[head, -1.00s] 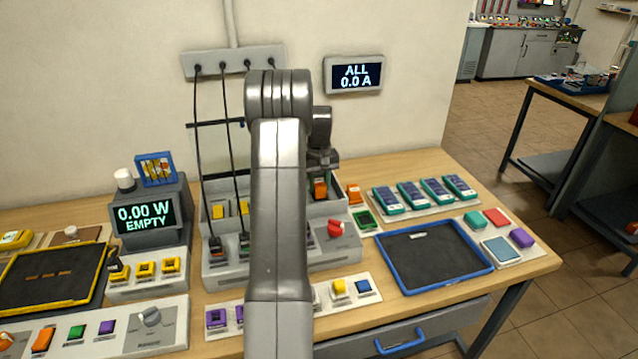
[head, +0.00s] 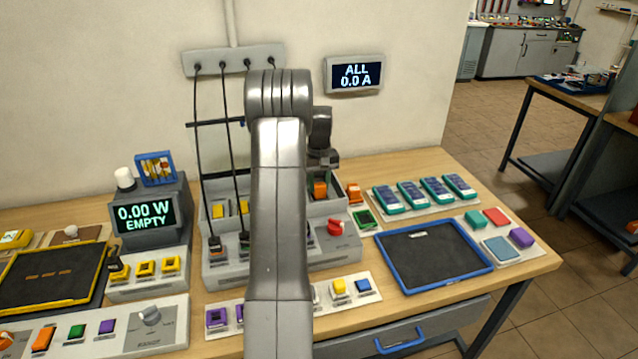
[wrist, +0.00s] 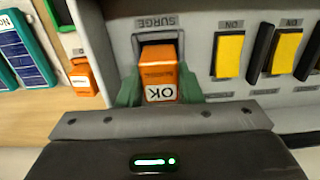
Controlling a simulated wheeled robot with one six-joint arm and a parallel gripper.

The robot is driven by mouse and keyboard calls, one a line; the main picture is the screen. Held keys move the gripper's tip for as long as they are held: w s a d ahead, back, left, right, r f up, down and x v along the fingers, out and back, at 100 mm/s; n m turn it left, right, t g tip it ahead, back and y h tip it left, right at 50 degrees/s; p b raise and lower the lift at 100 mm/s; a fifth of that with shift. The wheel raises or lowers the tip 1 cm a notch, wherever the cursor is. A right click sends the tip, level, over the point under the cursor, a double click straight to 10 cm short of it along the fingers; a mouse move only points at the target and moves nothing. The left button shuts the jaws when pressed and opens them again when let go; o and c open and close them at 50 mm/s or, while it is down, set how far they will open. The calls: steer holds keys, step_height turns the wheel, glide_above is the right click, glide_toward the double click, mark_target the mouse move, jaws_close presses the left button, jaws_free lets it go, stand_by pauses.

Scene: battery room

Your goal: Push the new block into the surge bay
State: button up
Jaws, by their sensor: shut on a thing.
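An orange block with an OK label (wrist: 161,80) is between the green fingers of my gripper (wrist: 160,92) in the wrist view. My gripper is shut on it. The block is upright at the mouth of the surge bay (wrist: 157,37), whose SURGE label appears upside down. A dark gap shows at the bay's far edge; how deep the block sits is hidden. In the head view the orange block (head: 320,189) shows below my gripper (head: 322,172), at the right end of the grey panel (head: 345,212).
Another orange block (head: 354,193) stands just right of the panel, near a green-framed piece (head: 363,219). Yellow switches (wrist: 228,56) line the panel beside the bay. A red knob (head: 336,228) is on its front. A blue-rimmed tray (head: 385,285) lies at right.

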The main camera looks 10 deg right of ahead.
mark_target(319, 182)
steer(key=shift+f, duration=0.5)
steer(key=o, duration=0.7)
steer(key=shift+r+p, duration=2.6)
steer(key=shift+r, duration=2.9)
steer(key=shift+f, duration=0.1)
steer(key=shift+f+b, duration=2.1)
steer(key=shift+f, duration=2.1)
